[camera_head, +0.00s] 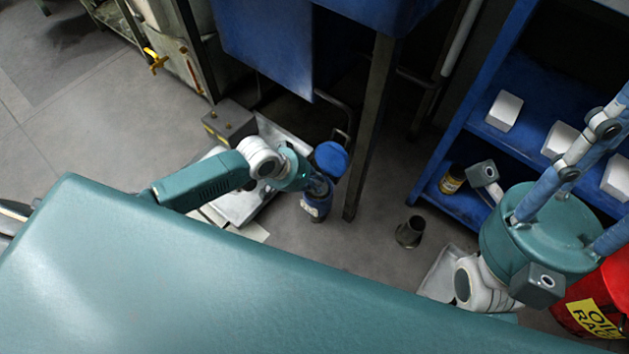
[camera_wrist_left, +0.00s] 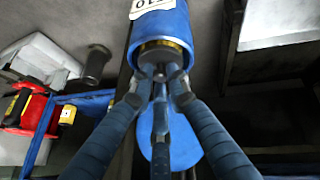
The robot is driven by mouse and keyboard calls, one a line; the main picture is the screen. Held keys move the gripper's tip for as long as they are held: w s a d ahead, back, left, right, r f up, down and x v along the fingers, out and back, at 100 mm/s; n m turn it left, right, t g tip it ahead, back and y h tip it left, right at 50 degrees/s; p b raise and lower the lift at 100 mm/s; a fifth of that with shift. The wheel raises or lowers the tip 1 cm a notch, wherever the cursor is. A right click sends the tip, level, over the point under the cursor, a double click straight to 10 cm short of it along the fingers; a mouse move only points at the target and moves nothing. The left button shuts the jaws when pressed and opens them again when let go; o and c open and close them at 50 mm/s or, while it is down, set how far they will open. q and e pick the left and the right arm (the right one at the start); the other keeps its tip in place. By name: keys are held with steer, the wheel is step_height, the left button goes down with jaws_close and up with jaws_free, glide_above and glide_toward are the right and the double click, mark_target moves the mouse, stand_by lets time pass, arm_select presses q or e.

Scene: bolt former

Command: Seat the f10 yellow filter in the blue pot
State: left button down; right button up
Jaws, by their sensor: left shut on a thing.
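A metal tray (camera_head: 238,205) lies below my left arm. A dark table leg (camera_head: 366,130) stands right beside the round blue thing. A metal cup (camera_head: 409,232) is on the floor. A blue shelf (camera_head: 470,205) holds a yellow-labelled can (camera_head: 452,182). A red bin (camera_head: 610,285) stands at the right.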

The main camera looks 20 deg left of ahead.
arm_select(q)
steer(key=c, duration=1.6)
jaws_free()
